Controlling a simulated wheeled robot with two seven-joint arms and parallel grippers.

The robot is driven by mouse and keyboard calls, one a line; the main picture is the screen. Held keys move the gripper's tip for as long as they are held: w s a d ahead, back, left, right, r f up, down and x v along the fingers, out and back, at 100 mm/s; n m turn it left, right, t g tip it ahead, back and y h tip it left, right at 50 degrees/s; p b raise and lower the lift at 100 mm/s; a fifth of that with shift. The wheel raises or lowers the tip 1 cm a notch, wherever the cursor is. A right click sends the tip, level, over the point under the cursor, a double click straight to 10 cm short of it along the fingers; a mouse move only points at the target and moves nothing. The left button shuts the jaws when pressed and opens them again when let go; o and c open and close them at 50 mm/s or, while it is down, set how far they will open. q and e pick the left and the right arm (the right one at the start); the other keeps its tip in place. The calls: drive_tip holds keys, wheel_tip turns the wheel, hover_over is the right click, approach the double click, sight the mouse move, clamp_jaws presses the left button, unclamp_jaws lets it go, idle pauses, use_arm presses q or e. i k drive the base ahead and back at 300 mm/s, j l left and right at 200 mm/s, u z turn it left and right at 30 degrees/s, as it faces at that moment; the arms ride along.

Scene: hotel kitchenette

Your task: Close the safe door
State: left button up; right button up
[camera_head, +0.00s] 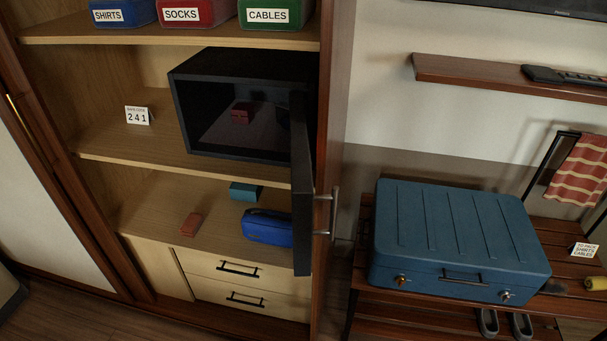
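The black safe (183,111) stands on the middle shelf of the wardrobe, on the right side. Its door (301,190) is wide open, hinged at the right and swung out toward me, seen nearly edge-on. A small dark red box (242,113) lies inside the safe. The door's inner and outer faces are mostly hidden by the steep angle. Neither of my grippers shows in the head view.
A wardrobe door handle (332,212) is close right of the safe door. A blue suitcase (455,240) lies on a wooden rack at right. A code card (138,115) stands left of the safe. A blue pouch (267,228), teal box (245,192) and red box (191,224) lie below.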

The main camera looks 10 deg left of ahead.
sight(310, 174)
drive_tip(key=i+l+u, duration=0.15)
drive_tip(key=u, duration=0.15)
drive_tip(key=i+l+u, duration=0.25)
drive_tip(key=l, duration=0.2)
drive_tip(key=l+u, duration=0.3)
